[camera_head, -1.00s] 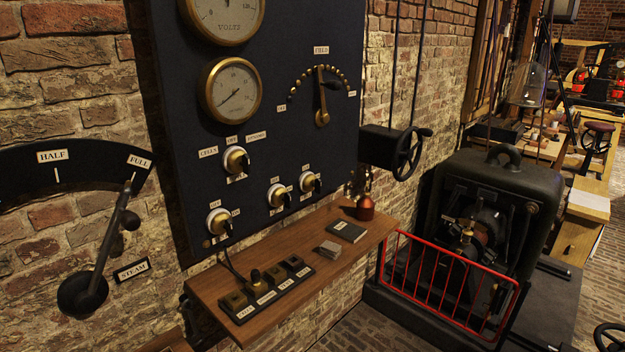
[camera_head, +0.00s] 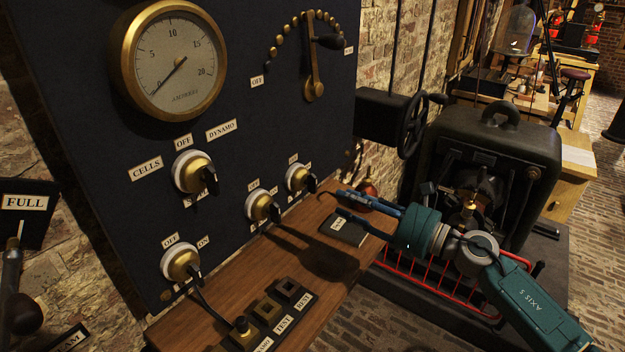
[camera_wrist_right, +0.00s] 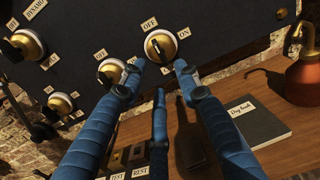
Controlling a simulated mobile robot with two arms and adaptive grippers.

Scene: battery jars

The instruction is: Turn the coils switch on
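Several round brass-and-white switches with dark handles sit on the dark panel; the labels under them are too small or covered to read, so I cannot tell which is the coils switch. My right gripper (camera_head: 338,202) is open and empty, pointing left toward the rightmost switch (camera_head: 300,179), apart from it in the head view. In the right wrist view this switch (camera_wrist_right: 160,45) has OFF and ON labels above it and lies just beyond the spread blue fingertips (camera_wrist_right: 158,70). Contact is not clear. The neighbouring switch (camera_head: 262,207) is to its left. My left gripper is not in view.
Below the panel a wooden shelf (camera_head: 225,290) carries a key block (camera_head: 268,312), a dark day book (camera_head: 347,229) and a copper oil can (camera_wrist_right: 304,80). The CELLS/DYNAMO switch (camera_head: 194,172) and an OFF/ON switch (camera_head: 181,263) are further left. A red railing (camera_head: 460,290) fronts the machine.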

